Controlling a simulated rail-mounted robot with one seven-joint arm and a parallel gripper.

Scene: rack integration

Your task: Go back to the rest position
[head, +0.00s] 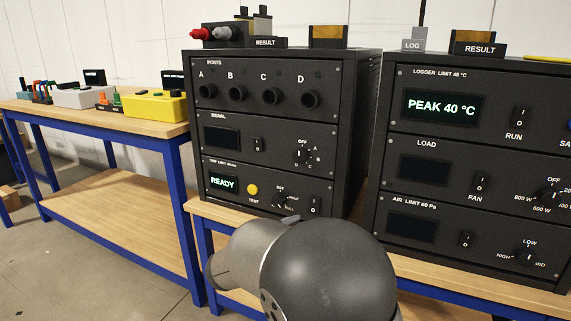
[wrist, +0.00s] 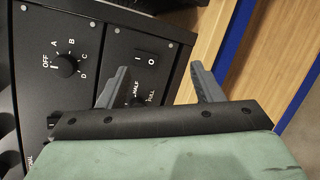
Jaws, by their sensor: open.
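My gripper (wrist: 158,68) is open and empty in the wrist view, its two grey fingers spread apart in front of a black panel. Between and behind the fingers are a rocker switch (wrist: 145,56) and a knob marked HALF and FULL, partly covered by the left finger. A selector knob (wrist: 65,66) marked OFF, A, B, C, D is to the left. In the head view these controls belong to the left rack (head: 345,130). My dark round arm link fills the lower middle there, and my fingers are hidden.
The left rack's lowest display (head: 223,182) reads READY, beside a yellow button (head: 252,189). The right rack (head: 480,157) shows PEAK 40 °C. RESULT holders stand on both racks. A wooden table (head: 150,127) with a yellow box (head: 155,107) is at left. Floor shows at lower left.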

